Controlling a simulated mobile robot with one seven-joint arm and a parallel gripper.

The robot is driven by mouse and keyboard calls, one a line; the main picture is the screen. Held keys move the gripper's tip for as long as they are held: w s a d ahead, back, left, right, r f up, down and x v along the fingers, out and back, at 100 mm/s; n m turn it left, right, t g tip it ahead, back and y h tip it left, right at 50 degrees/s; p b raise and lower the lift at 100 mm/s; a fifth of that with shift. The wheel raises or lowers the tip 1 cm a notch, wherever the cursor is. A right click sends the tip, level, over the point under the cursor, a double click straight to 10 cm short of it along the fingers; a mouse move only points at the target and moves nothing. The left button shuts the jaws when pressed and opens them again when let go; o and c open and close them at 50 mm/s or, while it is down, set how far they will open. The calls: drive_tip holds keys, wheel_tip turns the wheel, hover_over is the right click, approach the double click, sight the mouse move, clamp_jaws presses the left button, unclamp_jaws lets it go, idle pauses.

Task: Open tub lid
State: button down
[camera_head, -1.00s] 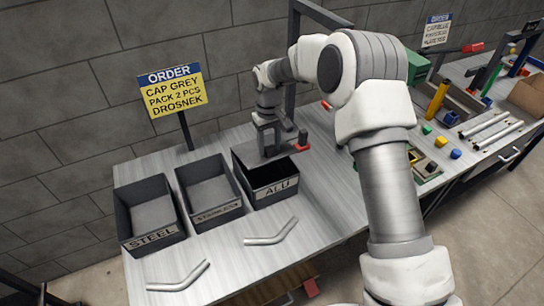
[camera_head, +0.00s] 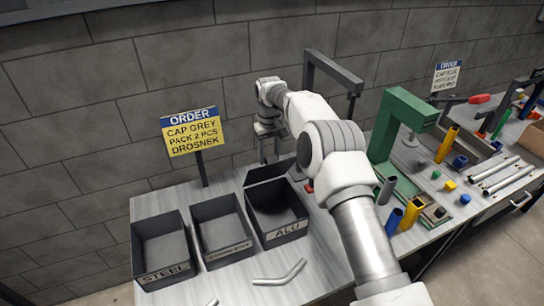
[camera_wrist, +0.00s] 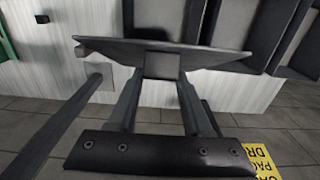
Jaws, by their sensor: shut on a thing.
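The dark ALU tub (camera_head: 277,234) stands at the right end of a row of three tubs, its inside uncovered and looking empty. Its dark lid (camera_head: 264,173) stands tilted up along the tub's back edge. In the wrist view the lid (camera_wrist: 215,54) is a wide plate seen nearly edge-on, with a small block on it between my fingers. My gripper (camera_wrist: 160,78) is shut on this lid block. In the head view my gripper (camera_head: 269,153) is behind and above the tub, and its fingertips are hard to make out.
The STEEL tub (camera_head: 165,271) and a middle tub (camera_head: 225,248) stand to the left. A bent metal tube (camera_head: 280,273) lies in front. An order sign (camera_head: 193,135) stands behind. A green press frame (camera_head: 395,125) and several coloured parts are to the right.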

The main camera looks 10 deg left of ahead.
drive_tip(key=shift+w+a+p, duration=0.35)
drive_tip(key=shift+w+a, duration=0.05)
drive_tip(key=shift+a, duration=0.05)
idle(0.4)
drive_tip(key=shift+c, duration=1.6)
unclamp_jaws()
drive_tip(key=shift+w+a+f, duration=0.1)
drive_tip(key=shift+w, duration=0.05)
wheel_tip(320, 180, up, 8)
drive_tip(key=shift+f, duration=0.15)
